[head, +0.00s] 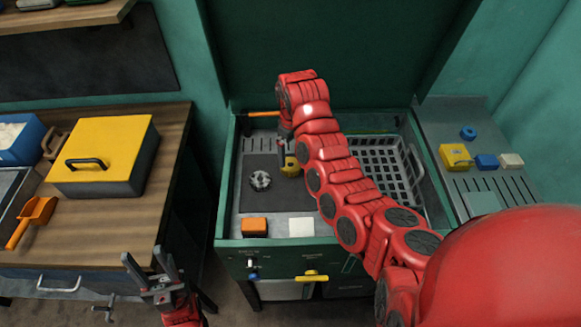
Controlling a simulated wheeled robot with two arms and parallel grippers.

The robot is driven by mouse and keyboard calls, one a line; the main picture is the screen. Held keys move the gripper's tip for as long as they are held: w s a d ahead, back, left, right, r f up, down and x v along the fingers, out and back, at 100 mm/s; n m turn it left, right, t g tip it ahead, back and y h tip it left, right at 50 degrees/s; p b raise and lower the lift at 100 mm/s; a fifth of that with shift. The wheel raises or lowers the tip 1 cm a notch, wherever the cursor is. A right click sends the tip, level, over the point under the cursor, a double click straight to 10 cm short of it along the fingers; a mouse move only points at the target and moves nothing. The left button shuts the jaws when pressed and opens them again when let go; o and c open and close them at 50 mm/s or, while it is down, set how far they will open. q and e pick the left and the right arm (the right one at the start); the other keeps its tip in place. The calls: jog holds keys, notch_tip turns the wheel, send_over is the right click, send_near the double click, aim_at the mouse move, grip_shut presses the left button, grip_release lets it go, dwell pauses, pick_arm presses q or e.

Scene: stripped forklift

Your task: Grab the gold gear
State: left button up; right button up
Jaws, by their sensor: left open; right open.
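A small gold object, which looks like the gold gear (290,166), sits on the dark mat inside the green bench in the head view. My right arm's gripper (283,153) points down right at it and covers part of it. The gripper is open, and I cannot tell whether its fingers touch the gold piece. A silver gear (260,181) lies just to the left on the mat. My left gripper (150,263) is open and empty, low in front of the wooden table and left of the bench.
An orange block (254,226) and a white block (301,227) lie at the bench's front. A yellow-lidded box (115,150) and an orange scoop (36,213) are on the wooden table (75,235).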

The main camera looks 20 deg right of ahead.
aim_at(291, 164)
jog(key=shift+w+a+f+p, duration=0.15)
jog(key=shift+f+p, duration=0.5)
jog(key=shift+f, duration=0.5)
jog(key=shift+s+a+f+p, duration=0.1)
jog(key=shift+f+p, duration=0.5)
jog(key=shift+f, duration=1.15)
jog(key=shift+w, duration=0.1)
jog(key=shift+c, duration=0.3)
grip_shut()
